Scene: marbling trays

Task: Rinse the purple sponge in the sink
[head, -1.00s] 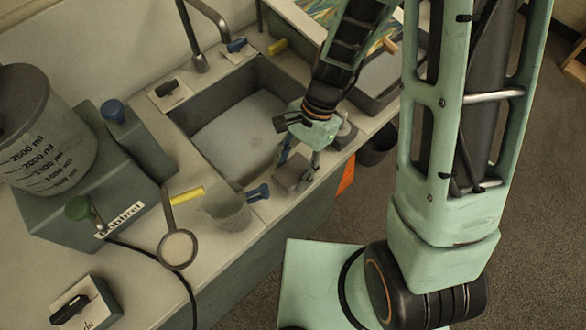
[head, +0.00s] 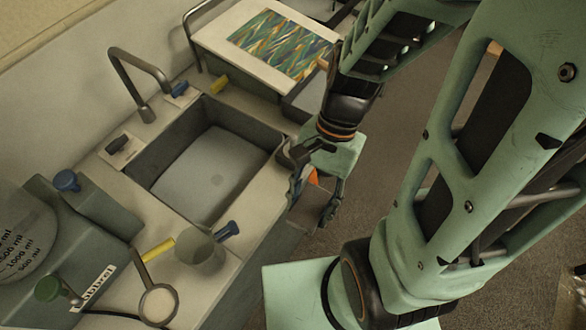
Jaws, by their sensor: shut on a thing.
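The grey sink (head: 208,172) is set into the counter left of centre in the head view. My gripper (head: 315,203) is right of the sink, beyond the counter's front edge in the picture, pointing down. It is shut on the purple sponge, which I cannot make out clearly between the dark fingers. No sponge shows in the sink or on the counter.
A grey tank (head: 95,215) with a measuring bucket (head: 22,240) is at the left. A marbled print (head: 280,43) lies on a board behind the sink. Something orange (head: 313,177) shows behind my gripper.

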